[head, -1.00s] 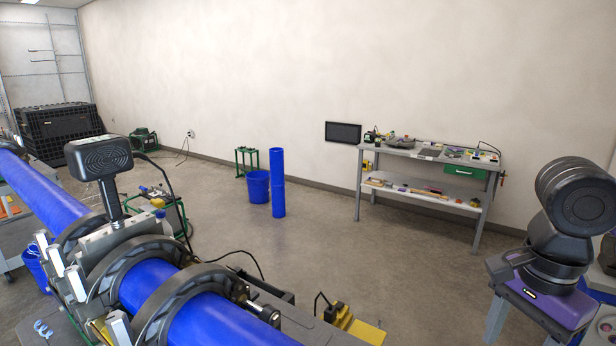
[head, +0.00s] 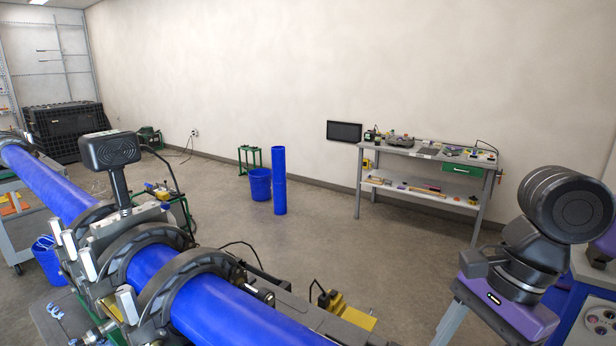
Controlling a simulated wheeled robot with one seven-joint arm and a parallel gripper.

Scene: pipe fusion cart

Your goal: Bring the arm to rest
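My arm (head: 566,208) shows at the right edge of the head view, with a black rounded joint above a purple and dark link. It is folded close to my body. My gripper is outside the picture, so its fingers cannot be seen. The pipe fusion machine (head: 120,235) stands at the left front, with its clamps around a long blue pipe (head: 150,262).
A grey workbench (head: 425,153) with tools stands against the back wall. A blue bucket (head: 260,184) and an upright blue pipe (head: 279,181) stand on the floor. A black crate (head: 62,128) is at the far left. The middle floor is clear.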

